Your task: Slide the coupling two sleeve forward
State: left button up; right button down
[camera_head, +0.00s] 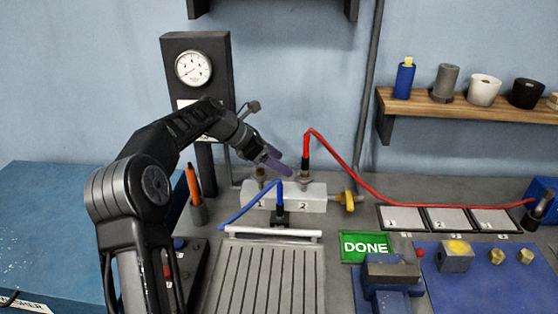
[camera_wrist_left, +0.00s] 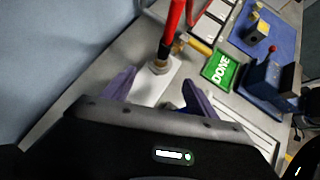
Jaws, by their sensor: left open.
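The pale manifold block (camera_head: 313,202) carries the labels 1 and 2. Coupling two's sleeve (camera_head: 304,178) is a small metallic collar above label 2, at the black lower end of the upright red hose (camera_head: 306,146). In the left wrist view, the sleeve (camera_wrist_left: 159,66) shows just beyond my fingertips, roughly between them. My left gripper (camera_head: 285,166) has purple fingers and hangs to the left of the hose end; its open, empty fingers also show in the left wrist view (camera_wrist_left: 160,80). The sleeve's contact with the fingers cannot be told.
A second brass fitting (camera_head: 260,173) stands by label 1. The blue hose (camera_head: 248,205) arches in front of the block, and a yellow handle (camera_head: 349,201) is at its right. The gauge panel (camera_head: 193,68) stands behind my arm. A green DONE plate (camera_head: 366,247) lies in front.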

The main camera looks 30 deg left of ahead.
aim_at(301, 174)
pick_arm(q)
jog(key=b+x, duration=0.2)
jog(key=x, duration=0.3)
jog(key=shift+w+d+f+b, duration=0.1)
jog(key=shift+d+f+b, duration=0.05)
jog(key=shift+f+b, duration=0.2)
jog(key=shift+p+x, duration=0.3)
jog(key=shift+x, duration=1.8)
jog(key=shift+w+r, duration=0.1)
jog(key=c, duration=1.4)
